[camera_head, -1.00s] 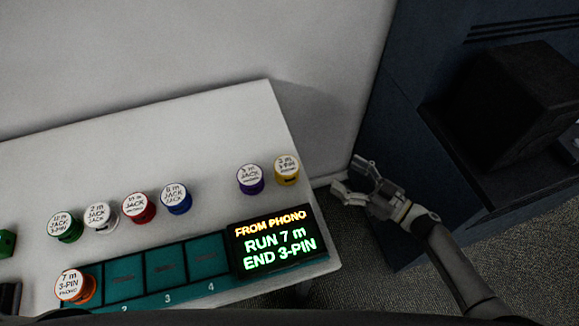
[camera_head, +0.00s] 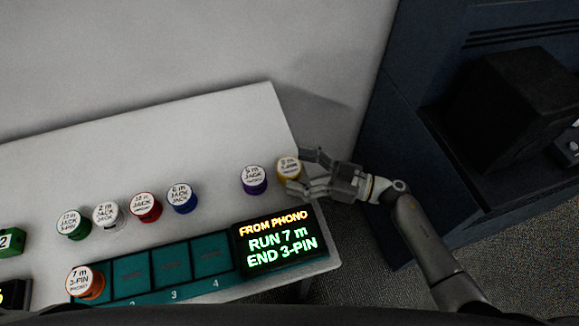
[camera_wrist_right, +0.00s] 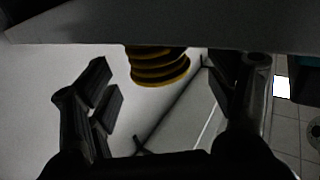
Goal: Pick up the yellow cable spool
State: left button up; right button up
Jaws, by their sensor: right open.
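The yellow cable spool (camera_head: 288,168) with a white label stands at the right end of the white table, beside the purple spool (camera_head: 254,180). My right gripper (camera_head: 302,171) is open, with its fingers reaching in from the right on either side of the yellow spool. In the right wrist view the yellow spool (camera_wrist_right: 158,66) shows its dark-banded side ahead of the open fingers (camera_wrist_right: 165,100). Its upper part is hidden there by a grey shape. My left gripper is not in view.
Blue (camera_head: 182,198), red (camera_head: 145,207), white (camera_head: 106,215) and green (camera_head: 73,224) spools stand in a row to the left. An orange spool (camera_head: 85,283) sits at the left of the teal tray (camera_head: 150,293). A display (camera_head: 275,242) reads RUN 7 m, END 3-PIN.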

jog(key=shift+x, duration=1.05)
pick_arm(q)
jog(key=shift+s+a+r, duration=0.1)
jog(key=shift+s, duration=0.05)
pick_arm(e)
jog(key=shift+d, duration=0.1)
jog(key=shift+c, duration=0.2)
jog(key=shift+c, duration=1.2)
jog(key=c, duration=0.9)
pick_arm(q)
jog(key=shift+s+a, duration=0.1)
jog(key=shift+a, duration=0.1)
